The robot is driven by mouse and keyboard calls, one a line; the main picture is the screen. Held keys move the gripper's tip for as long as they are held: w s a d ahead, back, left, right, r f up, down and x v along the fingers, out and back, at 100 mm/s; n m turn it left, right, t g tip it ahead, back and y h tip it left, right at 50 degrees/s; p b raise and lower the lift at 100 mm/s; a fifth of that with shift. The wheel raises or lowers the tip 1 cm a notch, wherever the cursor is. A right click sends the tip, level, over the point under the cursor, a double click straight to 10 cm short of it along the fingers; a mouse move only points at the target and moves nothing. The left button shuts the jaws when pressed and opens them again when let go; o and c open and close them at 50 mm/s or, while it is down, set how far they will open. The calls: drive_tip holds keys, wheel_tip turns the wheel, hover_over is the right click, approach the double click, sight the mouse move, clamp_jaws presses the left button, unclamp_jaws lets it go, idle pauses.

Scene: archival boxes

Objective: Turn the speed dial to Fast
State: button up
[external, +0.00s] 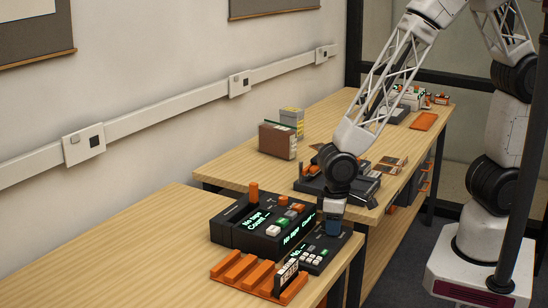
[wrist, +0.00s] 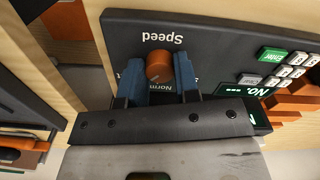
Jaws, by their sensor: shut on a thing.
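The speed dial (wrist: 159,66) is a round orange knob on a dark control panel (wrist: 215,35), under the upside-down word "Speed" in the wrist view. My gripper (wrist: 160,72) has its two blue fingers on either side of the knob and is shut on it. A label starting "Norm" shows just below the knob; the other position labels are mostly hidden by the fingers. Where the dial points is not clear. In the external view my gripper (external: 333,226) reaches down onto the small panel (external: 312,262) at the table's right edge, hiding the dial.
The panel carries a keypad with a green Enter key (wrist: 271,55) and a display. A larger black machine (external: 240,235) with an orange post stands beside it. An orange slotted rack (external: 240,272) sits in front. The near table (external: 130,255) is bare at left.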

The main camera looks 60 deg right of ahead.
drive_tip(key=shift+m, duration=1.1)
drive_tip(key=o, duration=0.9)
drive_tip(key=shift+r, duration=3.9)
